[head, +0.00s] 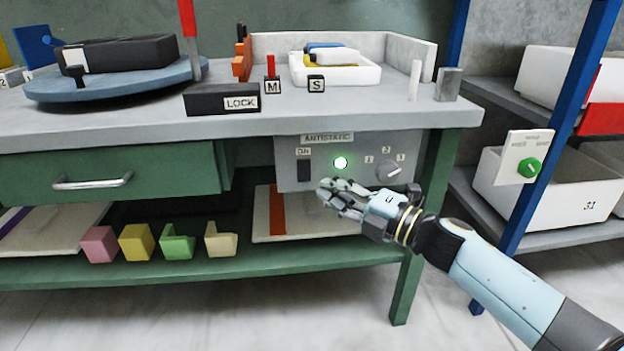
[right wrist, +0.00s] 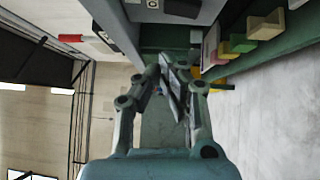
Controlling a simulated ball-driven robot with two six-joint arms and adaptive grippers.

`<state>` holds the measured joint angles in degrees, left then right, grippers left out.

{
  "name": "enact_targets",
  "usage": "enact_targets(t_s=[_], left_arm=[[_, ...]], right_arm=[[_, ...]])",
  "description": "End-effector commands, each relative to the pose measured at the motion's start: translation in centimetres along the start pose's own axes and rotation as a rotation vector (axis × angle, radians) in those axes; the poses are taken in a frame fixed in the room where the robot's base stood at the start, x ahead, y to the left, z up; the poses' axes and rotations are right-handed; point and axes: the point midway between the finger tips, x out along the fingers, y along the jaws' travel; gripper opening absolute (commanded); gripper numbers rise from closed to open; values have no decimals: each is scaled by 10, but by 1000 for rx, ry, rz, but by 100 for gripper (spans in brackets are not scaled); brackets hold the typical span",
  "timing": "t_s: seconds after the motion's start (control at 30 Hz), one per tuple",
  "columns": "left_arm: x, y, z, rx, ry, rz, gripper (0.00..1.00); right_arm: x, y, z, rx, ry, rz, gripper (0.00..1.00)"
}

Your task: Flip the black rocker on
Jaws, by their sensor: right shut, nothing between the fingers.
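The black rocker (head: 303,171) sits on the left of the grey ANTISTATIC panel (head: 345,184), under a small ON label. My right gripper (head: 326,191) is shut and empty, in front of the panel's lower edge, below and right of the rocker. I cannot tell if it touches the panel. In the right wrist view its fingers (right wrist: 172,78) are together. My left gripper is not in view.
The green drawer (head: 110,182) with a metal handle is left of the panel. Several coloured blocks (head: 137,243) stand on the green lower shelf (head: 215,263). A table leg (head: 408,280) is below and right of my gripper. Open floor lies in front.

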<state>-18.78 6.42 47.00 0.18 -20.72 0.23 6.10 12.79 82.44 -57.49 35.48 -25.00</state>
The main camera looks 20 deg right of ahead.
Motion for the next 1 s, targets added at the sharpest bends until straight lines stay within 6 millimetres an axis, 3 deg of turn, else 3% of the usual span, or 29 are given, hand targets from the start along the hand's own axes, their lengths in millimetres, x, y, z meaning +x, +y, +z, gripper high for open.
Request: enact_targets(t_s=[0.1, 0.3, 0.9, 1.0], left_arm=[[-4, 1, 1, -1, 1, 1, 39], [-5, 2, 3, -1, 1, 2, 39], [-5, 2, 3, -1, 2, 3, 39], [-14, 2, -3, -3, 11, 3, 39]], right_arm=[[-23, 5, 0, -1, 1, -1, 0], [-44, 8, 0, 0, 1, 1, 0], [-48, 9, 0, 1, 0, 2, 0], [-52, 12, -6, 16, -2, -7, 0]])
